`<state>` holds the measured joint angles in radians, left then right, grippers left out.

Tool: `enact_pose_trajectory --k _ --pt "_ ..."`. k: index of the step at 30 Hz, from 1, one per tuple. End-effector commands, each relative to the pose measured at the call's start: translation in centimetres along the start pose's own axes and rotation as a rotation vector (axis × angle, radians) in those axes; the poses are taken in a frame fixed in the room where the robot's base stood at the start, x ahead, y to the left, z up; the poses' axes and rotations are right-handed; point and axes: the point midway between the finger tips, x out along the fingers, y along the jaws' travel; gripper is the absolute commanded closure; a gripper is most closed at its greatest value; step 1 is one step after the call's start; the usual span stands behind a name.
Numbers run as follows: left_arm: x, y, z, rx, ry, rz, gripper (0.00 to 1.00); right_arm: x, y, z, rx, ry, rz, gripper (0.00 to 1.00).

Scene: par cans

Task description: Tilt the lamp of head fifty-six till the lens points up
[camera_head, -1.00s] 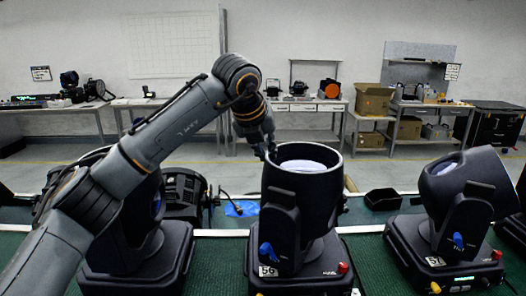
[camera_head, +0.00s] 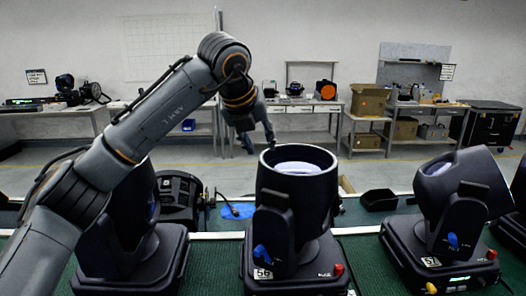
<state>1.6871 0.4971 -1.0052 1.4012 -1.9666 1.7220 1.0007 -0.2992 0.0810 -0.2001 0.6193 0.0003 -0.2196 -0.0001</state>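Head fifty-six (camera_head: 284,240) stands in the middle, with a white "56" label on its base. Its black lamp barrel (camera_head: 296,190) is upright, and the pale round lens (camera_head: 297,167) faces up inside the open rim. A blue lever shows on the yoke's left side. My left gripper (camera_head: 260,146) hangs just above and left of the barrel's rim, fingers pointing down. The fingers are apart with nothing visible between them, and the gripper looks clear of the rim. My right gripper is not in view.
Head fifty-seven (camera_head: 462,205) stands at right, its lamp tilted. Another moving head (camera_head: 128,255) stands at left, partly behind my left arm. A small black tray (camera_head: 379,200) and a blue cloth (camera_head: 238,211) lie behind. Workbenches with boxes line the far wall.

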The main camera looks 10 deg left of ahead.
Motion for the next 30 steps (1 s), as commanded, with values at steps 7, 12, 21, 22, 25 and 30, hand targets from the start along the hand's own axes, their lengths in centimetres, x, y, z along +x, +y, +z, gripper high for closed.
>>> enact_pose_trajectory --k 7,12,21,22,25,30 --pt "-5.3 0.0 0.1 -0.001 -0.003 -0.001 0.66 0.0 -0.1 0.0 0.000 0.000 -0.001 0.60" --pt "-7.2 0.0 0.0 0.000 -0.001 -0.001 0.66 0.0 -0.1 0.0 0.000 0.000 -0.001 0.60" --pt "-7.7 0.0 0.0 -0.001 0.001 -0.001 0.66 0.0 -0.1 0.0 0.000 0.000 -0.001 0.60" --pt "-7.7 0.0 0.0 -0.001 0.001 -0.001 0.66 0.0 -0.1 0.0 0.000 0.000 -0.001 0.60" --pt "-7.8 0.0 0.1 -0.001 0.000 -0.001 0.66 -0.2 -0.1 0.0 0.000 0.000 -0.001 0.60" --pt "-10.0 -0.6 1.5 -0.001 0.000 -0.002 0.66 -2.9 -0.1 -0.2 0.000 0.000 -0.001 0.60"
